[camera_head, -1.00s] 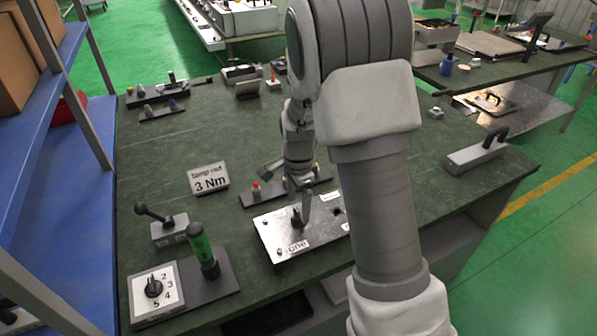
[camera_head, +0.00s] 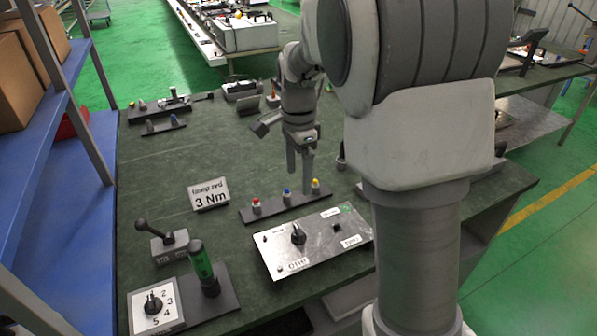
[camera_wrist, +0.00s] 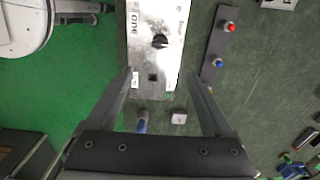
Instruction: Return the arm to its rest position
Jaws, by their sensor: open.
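My gripper (camera_head: 300,163) hangs above the green bench, fingers pointing down, behind the metal control plate (camera_head: 340,250). It is open and empty. In the wrist view my gripper (camera_wrist: 163,77) has its two fingers spread apart, with the control plate (camera_wrist: 152,102) and its black knob (camera_wrist: 160,41) below. The knob (camera_head: 298,234) also shows in the head view. My arm (camera_head: 415,200) fills the right middle of the head view and hides part of the bench.
A dark strip with red (camera_head: 256,202), blue (camera_head: 287,191) and yellow (camera_head: 315,183) buttons lies near the fingers. A blue shelf (camera_head: 60,200) borders the bench.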

